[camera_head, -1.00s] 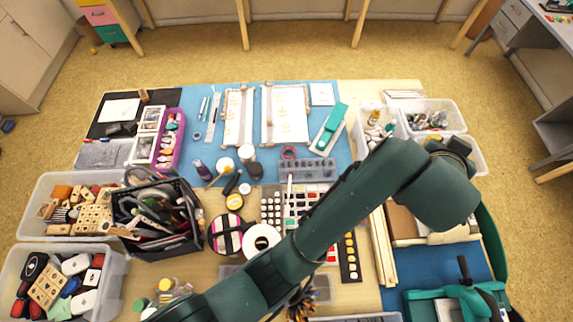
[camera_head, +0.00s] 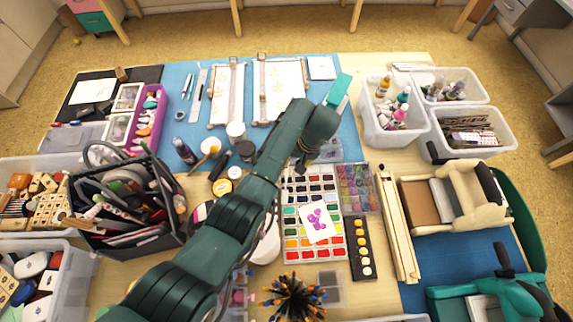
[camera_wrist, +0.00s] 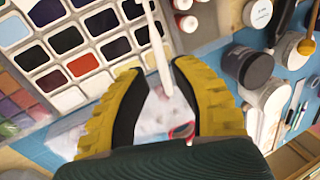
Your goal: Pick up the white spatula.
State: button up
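The white spatula (camera_wrist: 157,45) shows in the wrist view as a thin white stick. It lies across the edge of the paint palette, and its lower end reaches between the fingers. My gripper (camera_wrist: 158,72) has two yellow-ridged, black-lined fingers, which stand apart on either side of the spatula with gaps between. I cannot tell how far above the spatula the fingertips are. In the head view my arm hides the spatula and most of the gripper.
The paint palette (camera_head: 328,240) has a card with purple prints on it. Jars (camera_wrist: 248,65) stand close to the right finger in the wrist view. A black tool caddy (camera_head: 135,240) is at left. Clear bins (camera_head: 475,150) are at right. A pencil holder (camera_head: 295,300) is in front.

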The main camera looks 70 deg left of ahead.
aim_at(286, 179)
jog(key=b+x, duration=0.1)
jog(key=x, duration=0.5)
jog(key=shift+w+a+f+b, duration=0.1)
jog(key=shift+a+f+b, duration=0.1)
jog(key=shift+b, duration=0.2)
grip_shut()
